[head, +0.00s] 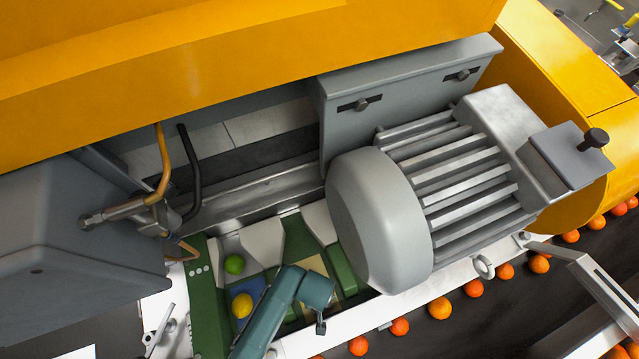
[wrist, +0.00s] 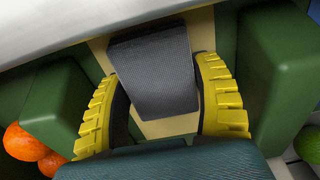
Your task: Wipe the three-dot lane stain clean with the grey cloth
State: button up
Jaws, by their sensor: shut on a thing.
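In the wrist view, my gripper (wrist: 160,85) has its two yellow ribbed fingers on either side of the grey cloth (wrist: 150,60), shut on it. The cloth looks like a dark, finely ribbed pad and lies over a tan surface (wrist: 182,124) between green blocks. Whether it touches that surface I cannot tell. In the head view my teal arm reaches down over the green-walled lanes and hides the fingers and cloth. Three pale dots (head: 199,269) mark the green plate at the left of the lanes. I cannot make out a stain in either view.
A green fruit (head: 234,265) and a yellow fruit (head: 242,305) sit in the left lanes. A large grey motor (head: 400,205) overhangs the lanes at right. Oranges (head: 439,308) line the dark belt. Green blocks (wrist: 40,112) flank my fingers closely.

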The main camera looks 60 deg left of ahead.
jog(key=shift+s+d+r, duration=0.15)
jog(key=shift+d, duration=0.35)
jog(key=shift+d+r+p, duration=0.2)
jog(key=shift+p, duration=0.35)
notch_tip(320, 180, up, 2)
jog(key=shift+r+p, duration=0.1)
jog(key=shift+p, duration=0.7)
notch_tip(320, 180, up, 5)
jog(key=p, duration=0.6)
jog(key=shift+r, duration=0.2)
